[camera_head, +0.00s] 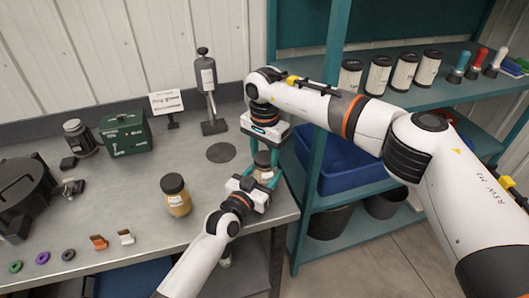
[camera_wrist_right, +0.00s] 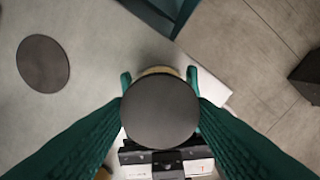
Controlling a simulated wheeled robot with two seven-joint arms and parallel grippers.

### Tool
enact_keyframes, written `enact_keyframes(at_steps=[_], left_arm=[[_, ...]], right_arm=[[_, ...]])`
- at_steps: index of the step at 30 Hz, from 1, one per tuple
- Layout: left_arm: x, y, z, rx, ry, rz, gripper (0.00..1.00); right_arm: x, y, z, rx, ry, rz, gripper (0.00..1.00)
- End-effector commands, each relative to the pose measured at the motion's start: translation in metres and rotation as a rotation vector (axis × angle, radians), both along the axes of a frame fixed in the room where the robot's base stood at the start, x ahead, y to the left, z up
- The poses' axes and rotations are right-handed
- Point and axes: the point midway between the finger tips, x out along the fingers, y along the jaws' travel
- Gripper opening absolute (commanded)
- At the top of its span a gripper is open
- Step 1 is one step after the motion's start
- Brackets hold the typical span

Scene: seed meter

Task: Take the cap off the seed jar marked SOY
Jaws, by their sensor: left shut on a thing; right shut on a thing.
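A seed jar (camera_head: 263,172) with a dark cap (camera_wrist_right: 160,110) is between my two grippers near the bench's right edge. My left gripper (camera_head: 264,177) is shut around the jar's body from the front; its fingertips also show beside the jar in the right wrist view. My right gripper (camera_head: 264,158) points down from above, shut on the cap, with its green fingers on both sides. The cap sits over the jar; whether it is loose cannot be told. The fingers hide most of the jar, and I cannot read its label.
Another capped jar (camera_head: 178,203) with yellowish seeds stands to the left. A dark round pad (camera_head: 221,152) and a grey stand (camera_head: 208,88) are behind. A green box (camera_head: 125,134) is at the back left. A teal shelf post (camera_head: 318,160) rises close on the right.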

Motion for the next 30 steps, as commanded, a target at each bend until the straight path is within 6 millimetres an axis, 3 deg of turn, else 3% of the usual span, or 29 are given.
enact_keyframes(at_steps=[30], left_arm=[[0.0, 0.0, -0.001, 0.001, 0.001, 0.0, 0.0]], right_arm=[[0.0, 0.0, 0.022, 0.0, 0.001, -0.001, 0.21]])
